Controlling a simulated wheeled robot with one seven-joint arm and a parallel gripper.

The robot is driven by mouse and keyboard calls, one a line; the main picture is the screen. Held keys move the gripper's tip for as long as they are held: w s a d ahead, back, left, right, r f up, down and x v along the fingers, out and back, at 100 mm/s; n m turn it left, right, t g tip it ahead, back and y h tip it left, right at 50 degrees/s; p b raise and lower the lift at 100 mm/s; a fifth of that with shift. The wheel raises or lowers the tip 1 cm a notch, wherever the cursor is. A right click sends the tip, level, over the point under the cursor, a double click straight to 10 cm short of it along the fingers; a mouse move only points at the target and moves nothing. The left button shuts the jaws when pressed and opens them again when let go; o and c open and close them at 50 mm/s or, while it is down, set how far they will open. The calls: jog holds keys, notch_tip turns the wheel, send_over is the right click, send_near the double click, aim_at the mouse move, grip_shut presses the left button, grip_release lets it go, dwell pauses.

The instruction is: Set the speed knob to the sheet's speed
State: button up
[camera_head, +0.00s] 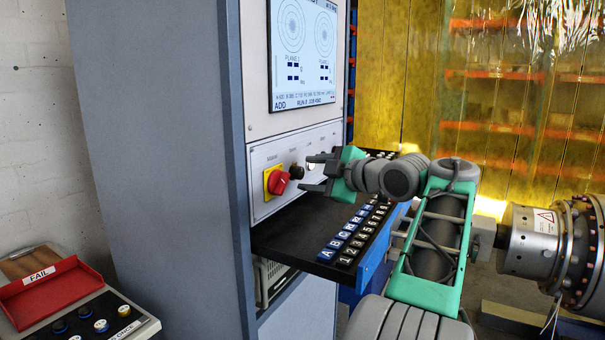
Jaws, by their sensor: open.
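The control panel (262,155) is on the front of the grey-blue cabinet, below the screen. A dark round knob (296,171) sits on it, just right of a red rotary switch (280,182) on a yellow plate. The labels above them are too small to read, so I cannot tell which is the speed knob. My gripper (312,173) is open and empty, its fingers pointing left at the panel close to the dark knob. I cannot tell if they touch it. My gripper and arm hide the panel's right part. No sheet with a readable speed shows.
The screen (303,45) shows two round plots. A black shelf (290,235) with lettered and numbered blocks (345,235) juts out below my gripper. A red FAIL tray (50,290) stands lower left. Large round metal machinery (540,240) is at right. Yellow curtains hang behind.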

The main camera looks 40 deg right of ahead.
aim_at(297, 173)
jog(key=shift+x, duration=1.4)
jog(key=shift+c, duration=0.5)
grip_shut()
